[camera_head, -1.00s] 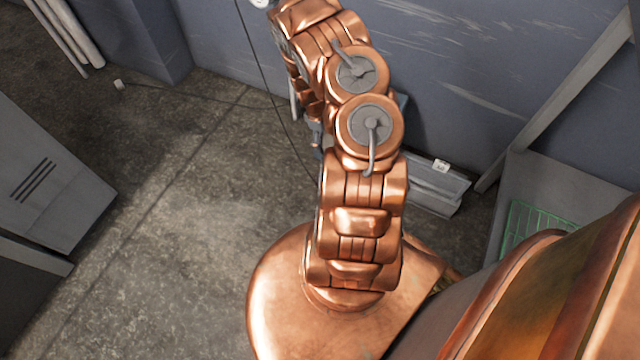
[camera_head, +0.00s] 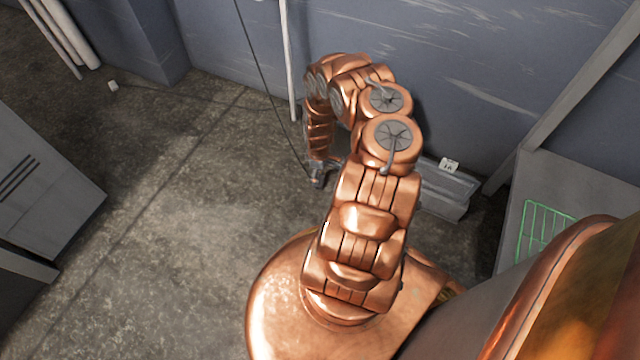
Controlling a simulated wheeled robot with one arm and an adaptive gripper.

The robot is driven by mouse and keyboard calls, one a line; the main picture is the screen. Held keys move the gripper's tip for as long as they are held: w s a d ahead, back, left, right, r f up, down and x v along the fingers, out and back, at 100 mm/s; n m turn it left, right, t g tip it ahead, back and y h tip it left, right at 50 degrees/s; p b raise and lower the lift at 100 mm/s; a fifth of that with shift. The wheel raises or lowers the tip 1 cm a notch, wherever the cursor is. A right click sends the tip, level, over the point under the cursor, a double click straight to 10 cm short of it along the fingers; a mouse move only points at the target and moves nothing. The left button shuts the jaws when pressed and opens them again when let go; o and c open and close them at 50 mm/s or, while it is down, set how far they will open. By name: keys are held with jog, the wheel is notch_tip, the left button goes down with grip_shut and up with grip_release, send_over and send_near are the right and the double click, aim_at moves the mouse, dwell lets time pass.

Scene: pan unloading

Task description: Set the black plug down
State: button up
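My gripper (camera_head: 318,176) is small in the view, low over the concrete floor near the back wall, pointing down at the end of my bent arm. A thin dark cable (camera_head: 262,80) hangs from the top of the view and runs down to the gripper's left side. The black plug cannot be made out; it may be hidden at the fingers, where the cable comes in. The fingers are too small and dark to show whether they are open or shut.
A grey box-like ledge (camera_head: 445,190) with a small white tag (camera_head: 449,165) stands by the wall right of my arm. A white pipe (camera_head: 288,60) runs down the wall. A small white block (camera_head: 112,86) lies at the back left. The floor (camera_head: 190,210) left of my arm is clear.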

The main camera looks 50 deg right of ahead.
aim_at(320, 180)
jog(key=shift+d+f+b, duration=0.2)
jog(key=shift+f+b, duration=1.1)
jog(key=shift+f, duration=0.35)
jog(key=shift+d+f+b, duration=0.15)
jog(key=shift+f+b, duration=1.1)
jog(key=shift+f, duration=0.35)
jog(key=c, duration=1.2)
jog(key=shift+r, duration=0.1)
